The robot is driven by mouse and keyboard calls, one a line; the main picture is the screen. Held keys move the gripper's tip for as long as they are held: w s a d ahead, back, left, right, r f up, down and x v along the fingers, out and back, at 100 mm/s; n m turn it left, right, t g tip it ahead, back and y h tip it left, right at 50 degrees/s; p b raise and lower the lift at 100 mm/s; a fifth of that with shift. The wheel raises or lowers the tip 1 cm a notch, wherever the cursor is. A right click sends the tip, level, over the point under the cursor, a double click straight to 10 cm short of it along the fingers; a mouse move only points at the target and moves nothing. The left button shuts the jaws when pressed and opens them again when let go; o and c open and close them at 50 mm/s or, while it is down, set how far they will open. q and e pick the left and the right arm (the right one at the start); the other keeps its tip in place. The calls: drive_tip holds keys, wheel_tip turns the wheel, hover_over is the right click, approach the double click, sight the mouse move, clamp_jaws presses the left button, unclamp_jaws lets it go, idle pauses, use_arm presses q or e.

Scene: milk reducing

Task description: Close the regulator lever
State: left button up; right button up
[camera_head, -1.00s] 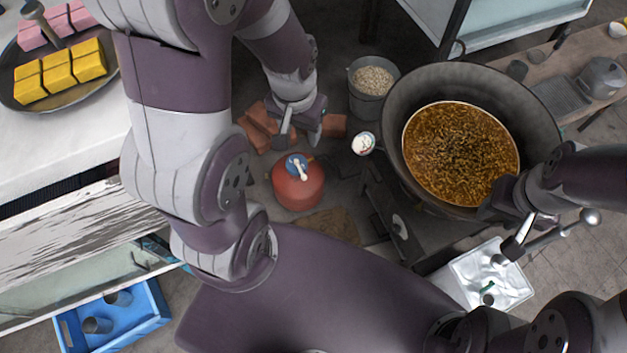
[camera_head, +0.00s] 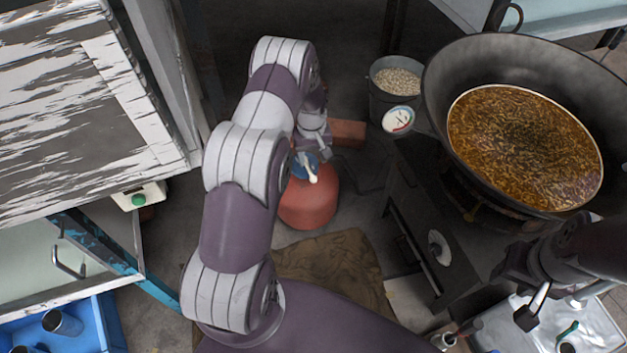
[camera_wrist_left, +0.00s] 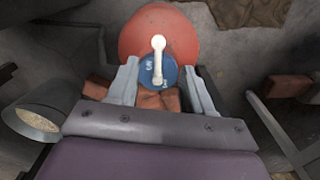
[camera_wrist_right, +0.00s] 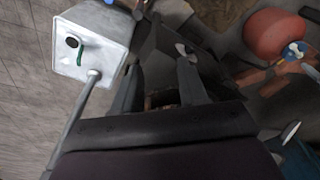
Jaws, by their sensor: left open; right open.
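The regulator (camera_head: 300,166) is a blue disc with a white lever (camera_head: 311,174) on top of a red gas cylinder (camera_head: 308,207). In the left wrist view, the lever (camera_wrist_left: 158,58) points straight up the picture from the blue disc (camera_wrist_left: 148,73) towards the red cylinder (camera_wrist_left: 128,35). My left gripper (camera_wrist_left: 160,88) is open, with one finger on each side of the regulator. I cannot tell whether the fingers touch it; nothing is clamped. My right gripper (camera_wrist_right: 159,85) is open and empty, far from the cylinder, near the wok's lower right in the head view.
A grain bucket (camera_head: 388,103) and bricks (camera_head: 348,132) lie behind. A brown mat (camera_head: 335,262) lies in front. A white cabinet stands left.

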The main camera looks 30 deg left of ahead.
sight(313, 176)
use_arm(q)
drive_tip(key=f+b, duration=0.1)
drive_tip(key=f, duration=0.1)
drive_tip(key=f+b, duration=0.1)
drive_tip(key=f, duration=0.2)
drive_tip(key=f+b, duration=0.1)
drive_tip(key=f, duration=0.2)
drive_tip(key=shift+s+d+f, duration=0.1)
drive_tip(key=shift+d+f, duration=0.1)
drive_tip(key=shift+d, duration=0.1)
drive_tip(key=shift+a+f, duration=0.1)
drive_tip(key=shift+f, duration=0.15)
drive_tip(key=shift+w+a+f, duration=0.1)
drive_tip(key=shift+w+a, duration=0.05)
drive_tip(key=shift+w, duration=0.25)
drive_tip(key=c, duration=0.7)
drive_tip(key=shift+s, duration=0.2)
clamp_jaws()
